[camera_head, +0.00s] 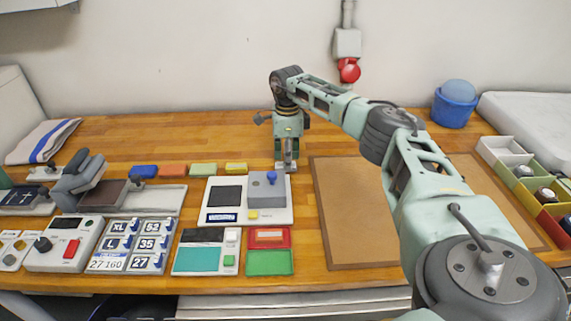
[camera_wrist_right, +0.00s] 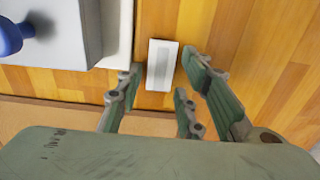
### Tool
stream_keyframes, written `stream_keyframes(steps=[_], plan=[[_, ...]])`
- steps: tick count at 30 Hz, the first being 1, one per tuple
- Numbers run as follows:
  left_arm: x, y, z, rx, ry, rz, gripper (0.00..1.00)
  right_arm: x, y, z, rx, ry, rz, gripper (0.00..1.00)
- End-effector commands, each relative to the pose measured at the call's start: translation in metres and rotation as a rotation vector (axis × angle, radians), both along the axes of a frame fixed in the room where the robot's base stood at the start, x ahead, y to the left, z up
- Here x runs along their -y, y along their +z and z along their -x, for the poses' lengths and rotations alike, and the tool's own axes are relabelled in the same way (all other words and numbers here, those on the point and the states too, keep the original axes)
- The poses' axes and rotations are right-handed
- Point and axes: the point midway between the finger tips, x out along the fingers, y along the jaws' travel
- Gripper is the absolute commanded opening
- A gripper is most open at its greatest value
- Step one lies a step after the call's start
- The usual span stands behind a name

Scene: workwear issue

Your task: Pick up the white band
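The white band (camera_wrist_right: 162,65) is a small white rectangle with a greyish middle stripe. In the right wrist view it lies on the wooden table, just ahead of the gap between my fingers. In the head view my right gripper (camera_head: 286,164) points down and largely hides the band. My right gripper (camera_wrist_right: 160,84) is open, with its green-padded fingers apart on either side of the band's near end. Nothing is visibly held. I cannot tell whether the fingers touch the band. My left gripper is not in view.
A grey device with a blue knob (camera_head: 269,190) stands close left of my right gripper. A brown mat (camera_head: 345,220) lies to the right. Coloured blocks (camera_head: 204,169) line the left. A blue bucket (camera_head: 454,107) and open bins (camera_head: 503,150) are at right. The back of the table is clear.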

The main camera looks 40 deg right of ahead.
Motion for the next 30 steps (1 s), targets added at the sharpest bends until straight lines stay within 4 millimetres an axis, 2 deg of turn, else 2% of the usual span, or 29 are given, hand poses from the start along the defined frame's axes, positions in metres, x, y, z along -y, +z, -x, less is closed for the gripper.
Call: stream_keyframes(steps=[4, 11, 19, 30], plan=[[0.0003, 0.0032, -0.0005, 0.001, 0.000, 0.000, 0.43, 0.0002, -0.0123, 0.0001, 0.000, -0.001, 0.000, 0.34], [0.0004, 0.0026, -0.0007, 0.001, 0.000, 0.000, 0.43, 0.0001, -0.0138, -0.0002, 0.001, -0.001, 0.000, 0.34], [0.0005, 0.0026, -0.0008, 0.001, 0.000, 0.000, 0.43, -0.0002, -0.0136, -0.0003, 0.001, 0.000, -0.001, 0.11], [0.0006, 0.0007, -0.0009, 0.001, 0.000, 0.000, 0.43, -0.0002, -0.0093, -0.0007, 0.002, 0.000, -0.001, 0.11]])
